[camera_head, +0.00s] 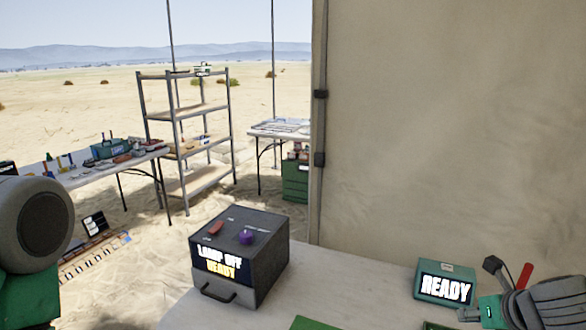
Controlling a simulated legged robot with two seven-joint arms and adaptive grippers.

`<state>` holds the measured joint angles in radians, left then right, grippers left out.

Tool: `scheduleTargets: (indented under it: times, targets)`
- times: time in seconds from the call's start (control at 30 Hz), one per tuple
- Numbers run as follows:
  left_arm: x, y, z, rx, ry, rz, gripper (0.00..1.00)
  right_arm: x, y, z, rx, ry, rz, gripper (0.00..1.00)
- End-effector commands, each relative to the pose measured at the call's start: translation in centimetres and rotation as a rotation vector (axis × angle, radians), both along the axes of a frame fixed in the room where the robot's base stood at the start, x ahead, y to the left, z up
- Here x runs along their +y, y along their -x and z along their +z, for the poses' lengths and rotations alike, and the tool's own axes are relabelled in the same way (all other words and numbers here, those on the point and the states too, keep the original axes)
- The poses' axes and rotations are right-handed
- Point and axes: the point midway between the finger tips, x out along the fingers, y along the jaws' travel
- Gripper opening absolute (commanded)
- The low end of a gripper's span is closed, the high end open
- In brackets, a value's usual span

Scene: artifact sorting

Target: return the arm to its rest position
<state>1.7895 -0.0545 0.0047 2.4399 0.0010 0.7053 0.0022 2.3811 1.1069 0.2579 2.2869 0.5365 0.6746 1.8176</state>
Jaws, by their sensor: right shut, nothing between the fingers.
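My right gripper (490,303) is at the lower right, low over the pale table (375,285), with its arm coming in from the right edge. It is shut and holds nothing. A teal box with a READY screen (445,284) stands just left of it, apart from it as far as I can see. A large grey joint of my left arm (40,222) shows at the left edge; my left gripper is out of view.
A dark box reading LAMP OFF READY (240,255), with a red switch and purple knob on top, stands on the near table. A tan wall (450,130) rises behind. Metal shelves (187,110) and a cluttered side table (110,160) stand farther back on sand.

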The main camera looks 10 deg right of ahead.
Motion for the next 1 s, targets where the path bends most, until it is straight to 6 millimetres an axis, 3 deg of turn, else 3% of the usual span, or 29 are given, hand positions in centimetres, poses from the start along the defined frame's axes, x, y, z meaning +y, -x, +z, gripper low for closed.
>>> scheduleTargets:
  times: [0.27, 0.37, 0.6, 0.8, 0.9, 0.93, 1.0]
  targets:
    - [0.0, 0.1, -2.0, 0.001, 0.0, 0.0, 0.4, 3.0, 3.4, -6.7, 0.085, 0.403, 0.518, 0.0]
    - [0.0, 0.1, -3.1, 0.001, 0.0, 0.0, 0.4, 4.5, 5.7, -10.4, 0.126, 0.6, 0.837, 0.0]
    - [0.0, 0.1, -6.0, 0.002, 0.0, 0.0, 0.4, 8.1, 14.0, -19.6, 0.149, 1.026, 1.838, 0.0]
    - [0.0, 0.1, -7.8, 0.002, 0.0, 0.0, 0.4, 9.9, 21.0, -24.9, 0.003, 1.177, 2.609, 0.0]
    - [0.0, 0.1, -8.4, 0.001, 0.0, 0.0, 0.4, 10.5, 23.6, -26.4, -0.101, 1.194, 2.883, 0.0]
    - [0.0, 0.1, -8.5, 0.001, 0.0, 0.0, 0.4, 10.6, 24.2, -26.6, 0.127, -1.167, -2.873, 0.0]
    - [0.0, 0.1, -8.7, 0.001, 0.0, 0.0, 0.4, 10.7, 25.1, -27.1, 0.167, -1.096, -2.794, 0.0]
